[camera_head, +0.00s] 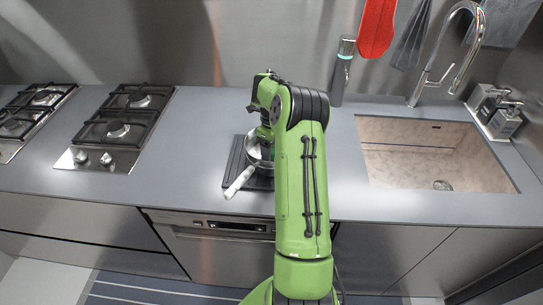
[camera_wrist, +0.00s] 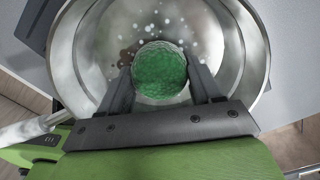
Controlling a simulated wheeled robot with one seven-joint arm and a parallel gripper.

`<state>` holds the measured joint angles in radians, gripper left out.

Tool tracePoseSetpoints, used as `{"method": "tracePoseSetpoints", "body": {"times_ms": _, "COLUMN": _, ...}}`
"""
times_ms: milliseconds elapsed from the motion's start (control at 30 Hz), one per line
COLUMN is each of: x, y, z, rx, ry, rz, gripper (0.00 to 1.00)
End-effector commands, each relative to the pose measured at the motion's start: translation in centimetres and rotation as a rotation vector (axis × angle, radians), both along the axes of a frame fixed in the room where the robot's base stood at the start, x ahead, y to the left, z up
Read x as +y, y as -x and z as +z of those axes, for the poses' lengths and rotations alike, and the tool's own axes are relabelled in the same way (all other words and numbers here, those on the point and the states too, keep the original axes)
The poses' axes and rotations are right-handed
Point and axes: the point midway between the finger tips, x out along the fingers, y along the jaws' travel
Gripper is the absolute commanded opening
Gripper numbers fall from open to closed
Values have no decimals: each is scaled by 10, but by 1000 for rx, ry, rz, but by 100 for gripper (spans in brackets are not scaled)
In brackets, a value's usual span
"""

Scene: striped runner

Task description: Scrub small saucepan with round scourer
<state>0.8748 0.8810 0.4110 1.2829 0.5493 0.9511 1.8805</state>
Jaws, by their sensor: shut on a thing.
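The small saucepan (camera_wrist: 242,50) is a shiny metal pan that fills most of the wrist view. In the head view the saucepan (camera_head: 254,153) stands on a dark mat on the counter, with its pale handle (camera_head: 239,182) pointing toward the front left. My gripper (camera_wrist: 160,80) is shut on the round green scourer (camera_wrist: 161,70) and holds it inside the pan. White suds spots and brown stains show on the pan's inside around the scourer. I cannot tell whether the scourer touches the bottom. My arm hides part of the pan in the head view.
The dark mat (camera_head: 236,160) lies under the pan. Gas hobs (camera_head: 120,122) are on the left. A sink (camera_head: 430,155) with a tall tap (camera_head: 440,70) is on the right. A dark bottle (camera_head: 341,75) stands behind my arm. The counter left of the mat is clear.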

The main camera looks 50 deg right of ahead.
Motion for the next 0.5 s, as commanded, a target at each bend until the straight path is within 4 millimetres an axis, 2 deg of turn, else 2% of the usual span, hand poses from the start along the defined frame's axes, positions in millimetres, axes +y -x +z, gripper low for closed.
{"method": "tracePoseSetpoints", "body": {"times_ms": 33, "x": 2, "y": 5, "z": -7, "rx": 0, "ry": 2, "rz": -2, "gripper": 40}}
{"method": "tracePoseSetpoints", "body": {"times_ms": 200, "x": 7, "y": 11, "z": -6, "rx": 3, "ry": 1, "rz": 0, "gripper": 40}}
{"method": "tracePoseSetpoints", "body": {"times_ms": 400, "x": 7, "y": 11, "z": -5, "rx": 7, "ry": -3, "rz": 0, "gripper": 40}}
{"method": "tracePoseSetpoints", "body": {"times_ms": 500, "x": 4, "y": 4, "z": -2, "rx": 7, "ry": -6, "rz": 0, "gripper": 40}}
